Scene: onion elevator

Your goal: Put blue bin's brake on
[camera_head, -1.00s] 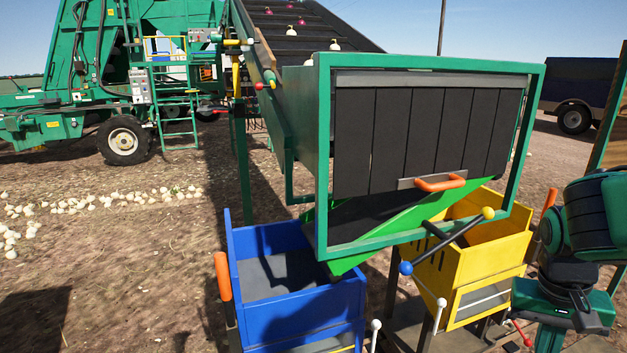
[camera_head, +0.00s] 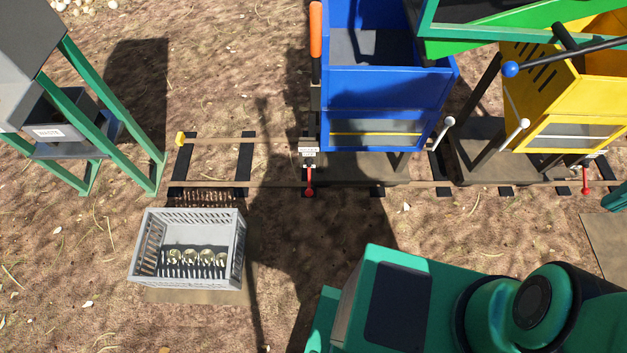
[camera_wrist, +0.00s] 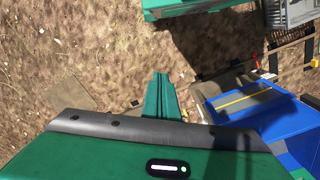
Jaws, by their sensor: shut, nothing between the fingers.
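The blue bin (camera_head: 375,98) stands on the rail track at the top of the head view; its upper part is cut off. A red-knobbed lever (camera_head: 309,182) hangs upright at its lower left front, under a small white label (camera_head: 309,151). In the wrist view the blue bin (camera_wrist: 275,128) is at lower right, with the red lever (camera_wrist: 256,59) beyond its corner. My gripper (camera_wrist: 161,76) is shut and empty, pointing over bare ground left of the bin. It is apart from the lever. The head view shows my arm but not the fingertips.
A yellow bin (camera_head: 560,95) with its own red lever (camera_head: 585,182) stands to the right. White-knobbed levers (camera_head: 444,130) project nearby. A grey crate (camera_head: 190,278) sits on the ground at left, near a green-legged stand (camera_head: 92,150). Soil before the track is mostly clear.

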